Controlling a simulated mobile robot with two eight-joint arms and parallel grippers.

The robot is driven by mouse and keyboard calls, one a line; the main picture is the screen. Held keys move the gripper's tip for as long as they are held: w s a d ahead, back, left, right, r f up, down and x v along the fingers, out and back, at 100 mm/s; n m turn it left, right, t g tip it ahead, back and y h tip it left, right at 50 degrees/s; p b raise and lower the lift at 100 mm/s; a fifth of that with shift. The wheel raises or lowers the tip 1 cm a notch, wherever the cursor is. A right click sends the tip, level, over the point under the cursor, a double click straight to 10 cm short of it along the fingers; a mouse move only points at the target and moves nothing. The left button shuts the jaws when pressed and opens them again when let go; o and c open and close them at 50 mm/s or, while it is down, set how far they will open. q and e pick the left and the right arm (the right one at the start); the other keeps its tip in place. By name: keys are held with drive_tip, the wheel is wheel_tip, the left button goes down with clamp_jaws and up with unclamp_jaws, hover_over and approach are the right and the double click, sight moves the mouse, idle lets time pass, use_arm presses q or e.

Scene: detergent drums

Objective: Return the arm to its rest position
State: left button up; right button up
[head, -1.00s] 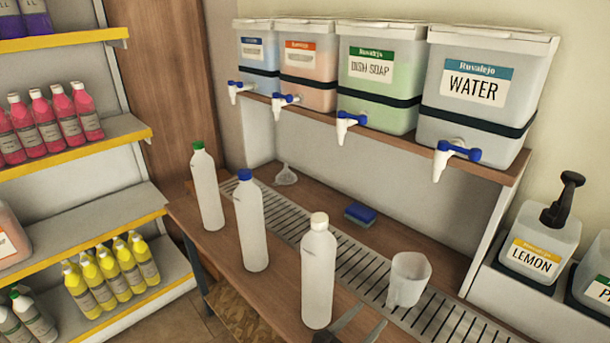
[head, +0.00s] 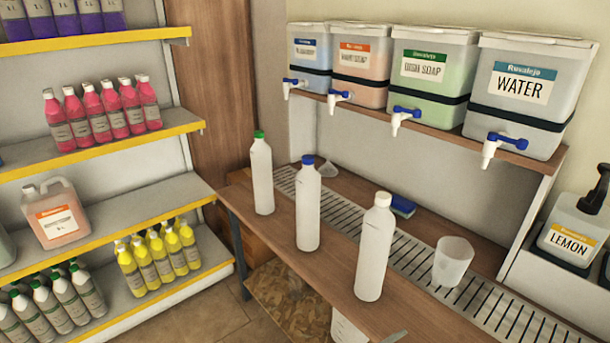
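Neither arm shows as a whole. A small grey tip (head: 393,337) shows at the bottom edge of the head view, near the front of the wooden counter (head: 420,318); it may be part of a gripper, and I cannot tell which one or whether it is open. Three white bottles stand upright on the counter: one with a green cap (head: 262,178), one with a blue cap (head: 308,212) and one with a white cap (head: 375,250). Nothing holds them.
A clear measuring cup (head: 453,262) stands on the drain grate (head: 480,296). A blue sponge (head: 402,206) and a funnel (head: 328,170) lie behind. Drums with taps, such as the water drum (head: 520,120), line the upper shelf. Stocked shelves (head: 100,145) stand at left.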

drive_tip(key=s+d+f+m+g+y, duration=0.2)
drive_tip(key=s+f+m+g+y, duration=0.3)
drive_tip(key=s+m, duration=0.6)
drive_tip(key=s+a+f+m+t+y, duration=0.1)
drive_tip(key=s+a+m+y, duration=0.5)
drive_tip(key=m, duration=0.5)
use_arm(q)
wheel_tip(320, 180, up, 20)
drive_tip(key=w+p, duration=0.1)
drive_tip(key=p, duration=1.7)
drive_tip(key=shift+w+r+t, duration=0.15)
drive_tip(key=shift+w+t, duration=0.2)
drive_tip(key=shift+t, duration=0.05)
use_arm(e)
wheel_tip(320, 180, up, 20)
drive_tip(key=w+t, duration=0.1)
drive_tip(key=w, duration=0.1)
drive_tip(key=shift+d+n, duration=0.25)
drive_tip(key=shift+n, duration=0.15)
